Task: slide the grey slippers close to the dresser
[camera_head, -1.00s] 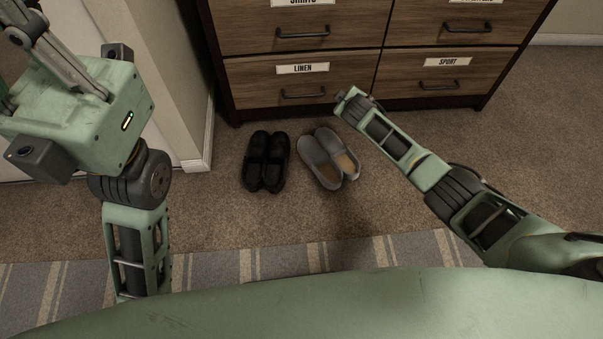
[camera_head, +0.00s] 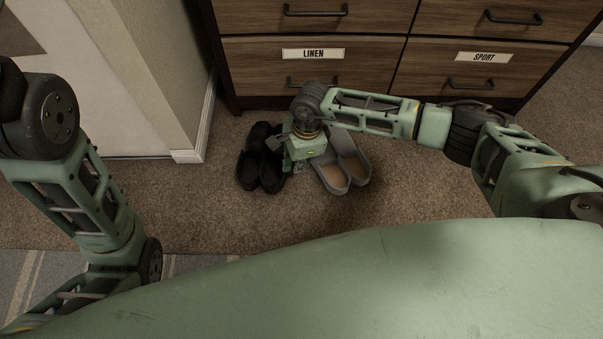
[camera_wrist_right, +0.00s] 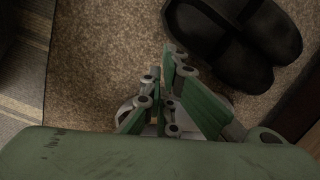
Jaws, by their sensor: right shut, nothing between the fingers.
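The grey slippers (camera_head: 349,172) lie side by side on the carpet in front of the dresser (camera_head: 366,64), with a strip of carpet between. My right arm and hand cover their far ends. My right gripper (camera_head: 296,172) is low, pointing down between the grey pair and the black slippers (camera_head: 261,165), at the left side of the grey pair. In the right wrist view its fingers (camera_wrist_right: 164,66) are shut and empty. Pale bits of a grey slipper (camera_wrist_right: 125,110) show behind the fingers there. I cannot tell whether the gripper touches a slipper. My left gripper is out of view.
The black slippers stand close on the left of my right gripper and also show in the right wrist view (camera_wrist_right: 238,38). A wall corner with a white baseboard (camera_head: 187,156) is at the left. Carpet right of the grey slippers is clear. A striped rug (camera_head: 30,278) lies near me.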

